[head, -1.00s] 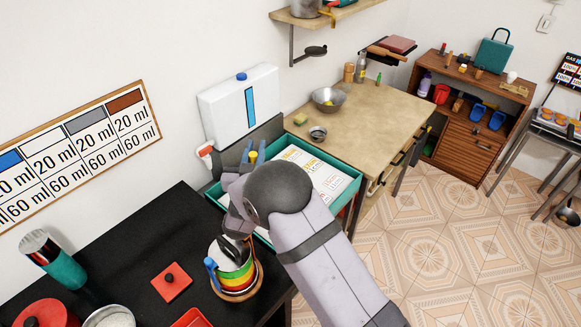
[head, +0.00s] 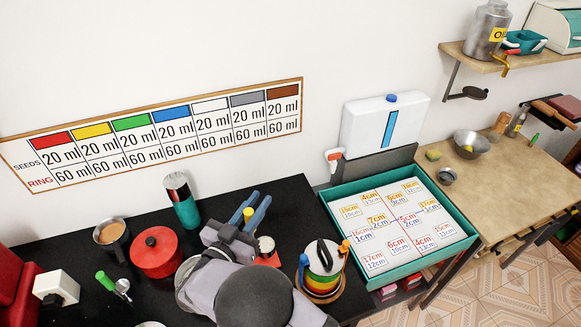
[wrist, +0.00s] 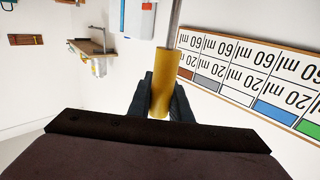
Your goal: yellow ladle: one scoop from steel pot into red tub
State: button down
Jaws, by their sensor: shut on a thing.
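My gripper (head: 250,212) is shut on the yellow ladle's handle (head: 248,214), above the black counter. In the wrist view the yellow handle (wrist: 164,80) sits between the two dark fingers, with its steel shaft running out of the picture; the ladle's end is out of that view. In the head view a small pale round shape, perhaps the ladle's bowl (head: 266,244), shows just right of my gripper; I cannot make out its contents. The steel pot (head: 183,274) is mostly hidden behind my arm. The red tub is not visible, seemingly covered by my arm.
A red lidded pot (head: 157,250), a teal and steel flask (head: 181,200) and a mug with tan contents (head: 111,235) stand to the left. A flat red lid (head: 270,261) lies near my gripper. A ringed utensil holder (head: 322,270) stands to the right, beside the teal tray (head: 448,213).

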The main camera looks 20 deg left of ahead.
jog(key=s+f, duration=0.2)
jog(key=s, duration=0.8)
jog(key=shift+a+f+p, duration=0.15)
jog(key=shift+p, duration=0.3)
